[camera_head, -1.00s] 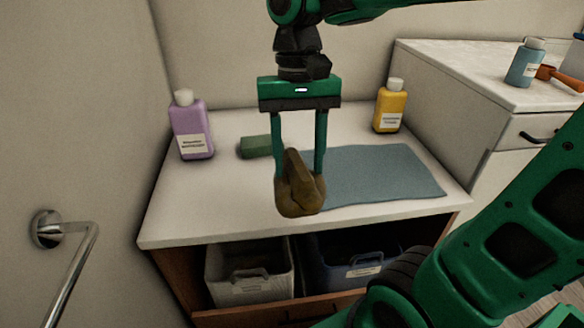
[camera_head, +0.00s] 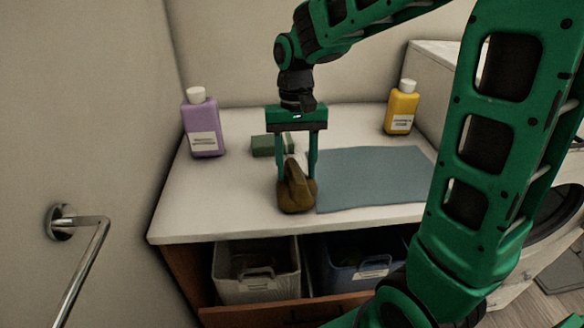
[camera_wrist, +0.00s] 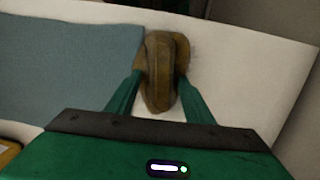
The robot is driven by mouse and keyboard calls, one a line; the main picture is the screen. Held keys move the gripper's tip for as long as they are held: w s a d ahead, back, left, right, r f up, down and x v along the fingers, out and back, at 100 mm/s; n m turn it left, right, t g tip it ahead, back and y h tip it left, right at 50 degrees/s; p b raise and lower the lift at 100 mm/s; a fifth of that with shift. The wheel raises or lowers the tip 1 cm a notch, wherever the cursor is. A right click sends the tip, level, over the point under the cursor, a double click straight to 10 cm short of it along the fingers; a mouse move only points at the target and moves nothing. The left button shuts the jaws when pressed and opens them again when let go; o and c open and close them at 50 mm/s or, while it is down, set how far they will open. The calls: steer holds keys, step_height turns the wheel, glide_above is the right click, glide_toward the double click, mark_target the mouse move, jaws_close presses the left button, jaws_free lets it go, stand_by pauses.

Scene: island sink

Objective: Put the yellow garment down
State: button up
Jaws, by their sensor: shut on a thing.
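The yellow garment (camera_head: 294,190) is a small brownish-yellow bundle. My gripper (camera_head: 297,180) points down and is shut on it, with one finger on each side. The garment is at the front part of the white counter top (camera_head: 230,205), left of the blue-grey mat (camera_head: 370,178). It looks at or very near the counter surface; I cannot tell for certain whether it touches. In the wrist view the garment (camera_wrist: 160,75) is between the two green fingers, beside the mat (camera_wrist: 65,70).
A purple bottle (camera_head: 203,128) stands at the back left, a green block (camera_head: 267,146) behind the gripper, and a yellow bottle (camera_head: 401,110) at the back right. Below are a grey bin (camera_head: 257,285) and a blue bin (camera_head: 350,270). The counter's left front is clear.

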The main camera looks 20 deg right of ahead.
mark_target(295, 164)
steer(key=shift+f, duration=0.25)
steer(key=o, duration=1.1)
steer(key=shift+r, duration=0.1)
steer(key=r, duration=0.4)
steer(key=w+r, duration=0.1)
steer(key=r, duration=0.7)
steer(key=shift+w+d, duration=0.25)
steer(key=shift+w, duration=0.1)
steer(key=s+d+f+m, duration=0.1)
steer(key=s+d+f, duration=0.2)
steer(key=s+d, duration=0.2)
steer(key=s+d+f+t, duration=0.1)
steer(key=s+d+f, duration=0.3)
steer(key=s, duration=0.4)
steer(key=s+d+f+m, duration=0.1)
steer(key=s+d+f, duration=0.2)
steer(key=s+d, duration=0.3)
steer(key=shift+s+f+m+t, duration=0.15)
steer(key=shift+s+m+t, duration=0.15)
steer(key=shift+s, duration=0.25)
steer(key=o, duration=0.6)
steer(key=shift+s+d+f, duration=0.1)
steer(key=shift+s+f, duration=0.3)
steer(key=shift+s, duration=0.25)
steer(key=shift+s+d+f, duration=0.1)
steer(key=shift+s+f, duration=0.25)
steer(key=shift+s, duration=0.25)
